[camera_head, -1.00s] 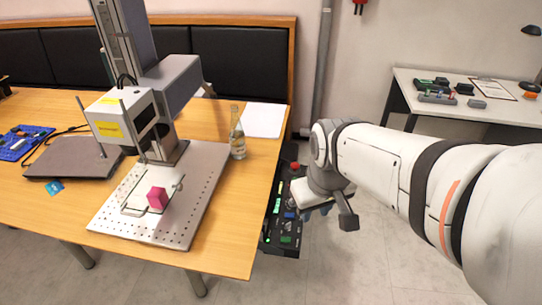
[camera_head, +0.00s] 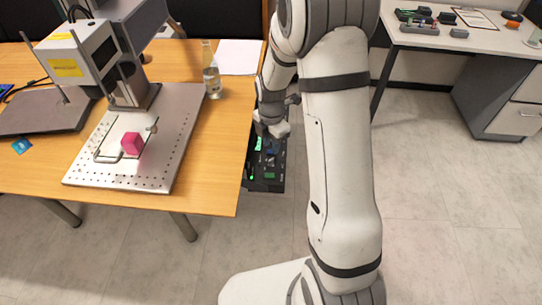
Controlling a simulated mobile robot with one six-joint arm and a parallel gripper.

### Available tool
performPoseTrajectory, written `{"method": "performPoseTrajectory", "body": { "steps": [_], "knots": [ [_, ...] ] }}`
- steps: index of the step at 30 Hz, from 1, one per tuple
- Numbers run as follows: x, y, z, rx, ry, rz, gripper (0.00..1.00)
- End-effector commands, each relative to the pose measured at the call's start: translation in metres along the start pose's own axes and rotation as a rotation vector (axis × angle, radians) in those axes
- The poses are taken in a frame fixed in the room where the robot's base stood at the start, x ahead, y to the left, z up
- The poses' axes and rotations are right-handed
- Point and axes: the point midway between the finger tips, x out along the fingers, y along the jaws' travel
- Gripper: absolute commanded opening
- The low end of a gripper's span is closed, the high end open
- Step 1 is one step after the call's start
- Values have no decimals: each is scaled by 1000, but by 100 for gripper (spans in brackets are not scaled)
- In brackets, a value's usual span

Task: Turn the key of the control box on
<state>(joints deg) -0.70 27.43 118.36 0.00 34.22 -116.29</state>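The control box (camera_head: 266,182) is a black panel with green lit parts, low beside the right edge of the wooden table. Its front end shows; my arm and gripper cover much of the rest. I cannot make out the key. My gripper (camera_head: 272,130) is over the upper visible part of the box, pointing down toward it. Its fingers are small and partly hidden, so I cannot tell whether they are open or touching the box.
A glass bottle (camera_head: 211,78) stands near the table's right edge. A grey-white desk (camera_head: 450,38) is at the upper right. The floor on the right is clear.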

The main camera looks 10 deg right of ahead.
Motion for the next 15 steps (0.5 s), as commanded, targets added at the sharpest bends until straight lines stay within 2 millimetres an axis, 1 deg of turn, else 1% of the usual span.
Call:
{"method": "performPoseTrajectory", "body": {
  "steps": [3, 9, 12, 15],
  "knots": [
    [19, -1, -1, 0, 2, -4, 28],
    [51, -1, -1, 1, 1, -3, 28],
    [61, 0, -1, 1, 1, -2, 28],
    [67, 0, -1, 1, 0, -1, 28]
  ]
}}
